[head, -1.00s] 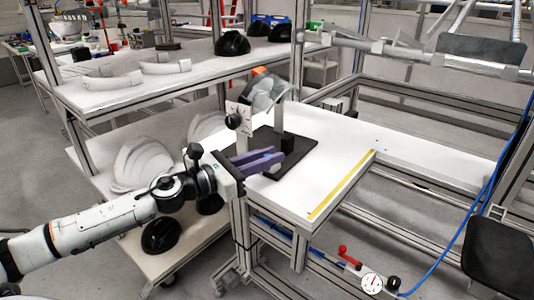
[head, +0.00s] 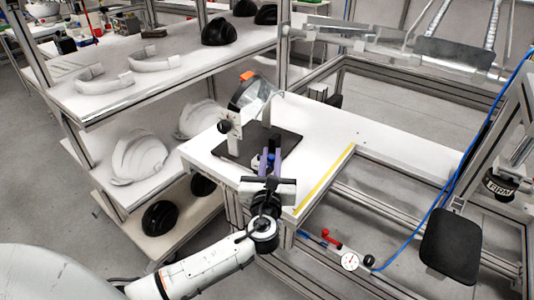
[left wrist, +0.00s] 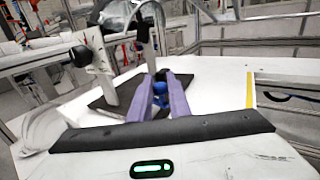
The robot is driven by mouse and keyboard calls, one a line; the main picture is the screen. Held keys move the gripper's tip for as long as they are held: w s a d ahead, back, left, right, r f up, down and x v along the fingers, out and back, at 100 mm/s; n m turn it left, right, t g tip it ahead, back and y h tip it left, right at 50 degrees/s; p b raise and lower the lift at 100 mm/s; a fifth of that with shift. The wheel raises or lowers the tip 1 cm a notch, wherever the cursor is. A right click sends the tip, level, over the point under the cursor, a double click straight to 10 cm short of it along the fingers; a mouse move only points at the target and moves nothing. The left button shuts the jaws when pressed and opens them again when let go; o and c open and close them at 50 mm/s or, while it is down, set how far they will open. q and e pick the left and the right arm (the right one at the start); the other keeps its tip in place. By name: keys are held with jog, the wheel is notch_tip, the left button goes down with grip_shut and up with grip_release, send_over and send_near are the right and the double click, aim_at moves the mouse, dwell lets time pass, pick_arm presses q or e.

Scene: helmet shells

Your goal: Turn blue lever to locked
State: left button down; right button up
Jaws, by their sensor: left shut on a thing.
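The blue lever (head: 263,163) is a small blue piece low on a fixture with a black base plate (head: 287,139) on the white table. In the left wrist view the lever (left wrist: 160,88) sits between two purple fingers. My left gripper (head: 271,160) is shut on it, with the fingers pointing away from me toward the fixture. The fingers hide much of the lever, and I cannot read any locked mark. The fixture has a light upright plate with a black knob (head: 224,127) and holds a clear visor (head: 252,95). My right gripper is not in view.
A shelf rack (head: 150,85) at left holds white shells and black helmets. A yellow strip (head: 325,179) marks the right side of the white table (head: 335,127). A gauge (head: 350,261) and red handle (head: 332,240) sit below its front edge. The table's right part is clear.

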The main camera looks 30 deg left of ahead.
pick_arm(q)
jog(key=shift+w+d+n+g+y+b, duration=0.15)
jog(key=shift+w+n+g+y, duration=0.1)
jog(key=shift+n+g+y, duration=0.4)
jog(key=shift+w+n+g+y+b, duration=0.1)
jog(key=shift+w+n+g+y, duration=0.35)
jog(key=shift+y, duration=0.35)
jog(key=shift+w+d+n+g+y+b, duration=0.15)
jog(key=shift+n+g+y, duration=0.25)
jog(key=shift+n+y, duration=0.3)
jog(key=shift+a, duration=0.15)
jog(key=c, duration=1.7)
grip_release()
jog(key=shift+s, duration=0.1)
jog(key=v, duration=1)
